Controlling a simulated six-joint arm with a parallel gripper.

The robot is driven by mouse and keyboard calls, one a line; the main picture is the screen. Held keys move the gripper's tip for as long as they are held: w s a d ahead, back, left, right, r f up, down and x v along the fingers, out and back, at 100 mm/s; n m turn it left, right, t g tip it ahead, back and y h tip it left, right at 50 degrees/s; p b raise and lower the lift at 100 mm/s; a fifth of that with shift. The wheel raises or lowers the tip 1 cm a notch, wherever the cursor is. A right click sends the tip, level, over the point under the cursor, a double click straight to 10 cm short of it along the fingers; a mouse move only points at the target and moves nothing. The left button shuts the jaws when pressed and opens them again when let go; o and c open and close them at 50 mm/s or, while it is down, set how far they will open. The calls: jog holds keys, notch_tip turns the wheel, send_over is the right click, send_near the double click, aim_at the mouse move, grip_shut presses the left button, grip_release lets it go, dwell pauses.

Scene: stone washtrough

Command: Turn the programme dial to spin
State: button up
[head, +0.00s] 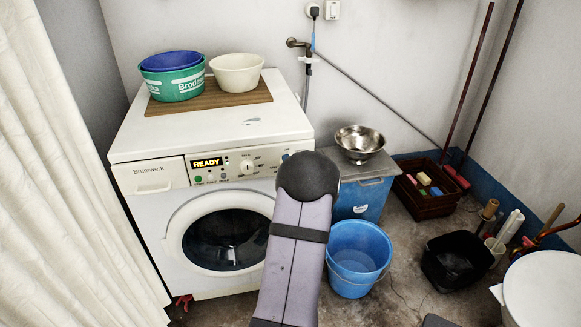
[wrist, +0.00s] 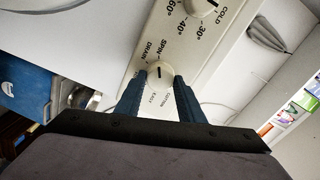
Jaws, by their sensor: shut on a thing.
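In the wrist view the programme dial (wrist: 158,70) is a round cream knob on the cream panel. SPIN and DRAIN are printed above it, and COTTON with other small words below. A short dark mark on its face runs roughly up and down the picture; I cannot tell exactly which word it points at. My gripper (wrist: 159,78) has its two blue fingers shut on the dial, one on each side. In the head view my arm hides the dial and most of the gripper. The washing machine (head: 150,205) has a lit READY display (head: 207,163).
A second knob (wrist: 203,5) with temperature marks sits beside the dial. On the machine are a board (head: 215,98), a green basin (head: 173,85) and a cream bowl (head: 237,72). A blue bucket (head: 358,255) and a steel bowl (head: 360,139) stand to the right.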

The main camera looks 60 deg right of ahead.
jog(key=shift+f, duration=0.1)
dwell(0.4)
jog(key=o, duration=1)
jog(key=shift+o, duration=0.2)
jog(key=shift+s+a, duration=0.1)
jog(key=v, duration=0.7)
jog(key=shift+a, duration=0.1)
